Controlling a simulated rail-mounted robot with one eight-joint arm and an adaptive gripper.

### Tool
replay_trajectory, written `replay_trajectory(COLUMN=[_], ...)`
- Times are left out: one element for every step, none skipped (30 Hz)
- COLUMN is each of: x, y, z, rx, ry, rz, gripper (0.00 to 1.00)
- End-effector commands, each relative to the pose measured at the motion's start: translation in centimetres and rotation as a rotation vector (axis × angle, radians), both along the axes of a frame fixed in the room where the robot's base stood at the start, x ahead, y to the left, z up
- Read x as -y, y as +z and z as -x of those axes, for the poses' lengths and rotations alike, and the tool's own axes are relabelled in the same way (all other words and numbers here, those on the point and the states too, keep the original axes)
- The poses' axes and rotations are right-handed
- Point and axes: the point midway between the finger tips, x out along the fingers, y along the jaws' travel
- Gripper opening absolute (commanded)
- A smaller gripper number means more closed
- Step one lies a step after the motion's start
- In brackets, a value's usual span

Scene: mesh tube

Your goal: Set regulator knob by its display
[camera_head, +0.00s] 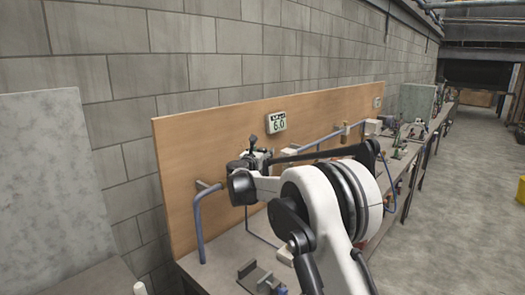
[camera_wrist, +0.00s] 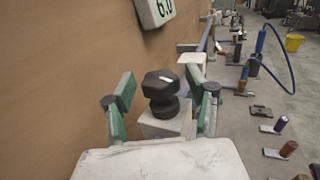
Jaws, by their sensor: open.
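The regulator knob (camera_wrist: 161,85) is a black, faceted knob with a white mark on top, standing on a pale block (camera_wrist: 166,124) in the wrist view. My gripper (camera_wrist: 162,90) is open, with one green-padded finger on each side of the knob. Gaps show between the fingers and the knob. The display (camera_head: 277,122) is a small pale box on the wooden board and reads 6.0. Its lower part also shows at the top of the wrist view (camera_wrist: 155,10). In the head view my arm hides part of the regulator area.
The upright wooden board (camera_head: 225,140) stands close behind the regulator. A grey-blue pipe (camera_head: 198,225) bends down at the left, and another pipe (camera_head: 325,138) runs right. A small bracket (camera_head: 258,277) lies on the bench's front. Several small items and a blue hose (camera_wrist: 255,62) lie to the right.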

Motion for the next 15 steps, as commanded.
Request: replay_trajectory(x=[0.06, 0.07, 0.09, 0.09, 0.11, 0.11, 0.11, 0.11, 0.11, 0.12, 0.11, 0.11, 0.11, 0.11, 0.11], y=[0.01, 0.00, -0.01, -0.02, -0.02, -0.03, -0.03, -0.03, -0.03, -0.03, -0.03, -0.03, -0.03, -0.03, -0.03], z=[-0.22, -0.30, -0.37, -0.40, -0.42, -0.42, -0.42, -0.41, -0.41, -0.40, -0.39, -0.39, -0.39, -0.39, -0.39], rx=[0.000, 0.000, 0.000, 0.000, 0.000, 0.000, 0.000, 0.000, 0.000, 0.000, 0.000, 0.000, 0.000, 0.000, 0.000], ry=[0.000, 0.000, 0.000, 0.000, 0.000, 0.000, 0.000, 0.000, 0.000, 0.000, 0.000, 0.000, 0.000, 0.000, 0.000], rz=[0.000, 0.000, 0.000, 0.000, 0.000, 0.000, 0.000, 0.000, 0.000, 0.000, 0.000, 0.000, 0.000, 0.000, 0.000], gripper=[0.51, 0.51, 0.51, 0.51, 0.51, 0.51, 0.51, 0.51, 0.51, 0.51, 0.50, 0.45, 0.41, 0.37, 0.31])
